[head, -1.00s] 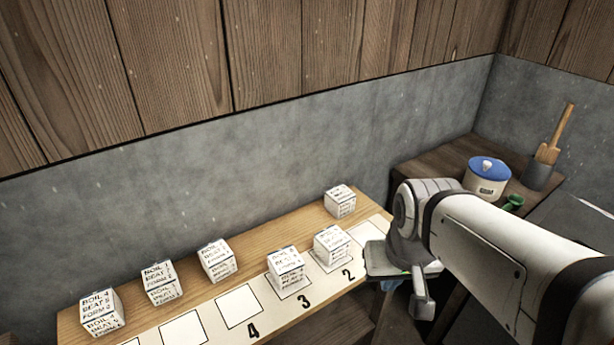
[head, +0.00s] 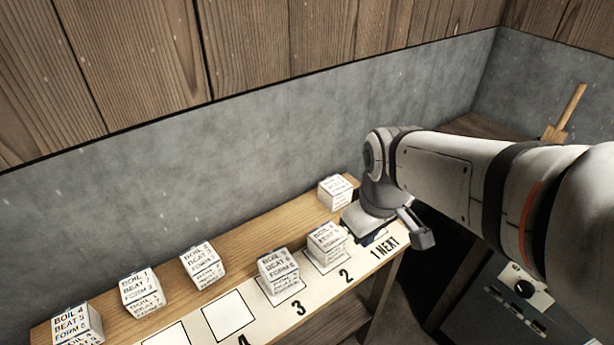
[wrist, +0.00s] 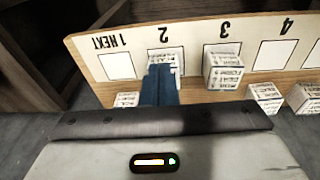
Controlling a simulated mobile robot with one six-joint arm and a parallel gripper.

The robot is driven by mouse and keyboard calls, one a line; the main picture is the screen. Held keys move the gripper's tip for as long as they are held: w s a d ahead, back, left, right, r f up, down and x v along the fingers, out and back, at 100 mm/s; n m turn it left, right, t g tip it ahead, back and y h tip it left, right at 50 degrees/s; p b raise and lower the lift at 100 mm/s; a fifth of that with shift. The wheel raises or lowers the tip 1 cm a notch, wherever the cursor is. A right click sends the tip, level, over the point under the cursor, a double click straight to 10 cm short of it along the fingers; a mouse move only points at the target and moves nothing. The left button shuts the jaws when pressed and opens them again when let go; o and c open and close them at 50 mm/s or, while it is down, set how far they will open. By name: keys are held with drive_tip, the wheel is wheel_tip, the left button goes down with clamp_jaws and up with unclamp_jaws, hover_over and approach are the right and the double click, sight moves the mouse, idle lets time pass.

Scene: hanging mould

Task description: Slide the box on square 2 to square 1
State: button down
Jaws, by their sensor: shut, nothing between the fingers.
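The box on square 2 (head: 327,243) is a white cube with black print, standing upright on the numbered strip. In the wrist view this box (wrist: 176,57) is partly hidden behind my blue fingers. My gripper (head: 368,239) is shut and empty, low over the strip beside the box's right side in the head view. The shut fingers also show in the wrist view (wrist: 160,72); I cannot tell whether they touch the box. Square 1 (wrist: 118,65), marked "1 NEXT", is empty in the wrist view. In the head view my wrist hides most of it.
Another box (head: 279,270) stands on square 3, left of the square 2 box. Square 4 (head: 229,316) is bare. Several boxes, one at the right end (head: 337,192), stand along the back of the wooden bench (head: 240,246). A grey wall rises behind.

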drive_tip(key=w+a+f+n+g+b, duration=0.1)
drive_tip(key=w+a+f+n, duration=0.35)
drive_tip(key=n, duration=0.55)
drive_tip(key=n+b, duration=0.1)
drive_tip(key=n, duration=0.7)
approach(311, 262)
drive_tip(key=shift+g, duration=0.4)
drive_tip(key=f, duration=0.4)
drive_tip(key=f+b, duration=0.1)
drive_tip(key=f, duration=0.1)
drive_tip(key=shift+w+a+f, duration=0.1)
drive_tip(key=shift+w+f, duration=0.15)
drive_tip(key=shift+w, duration=0.1)
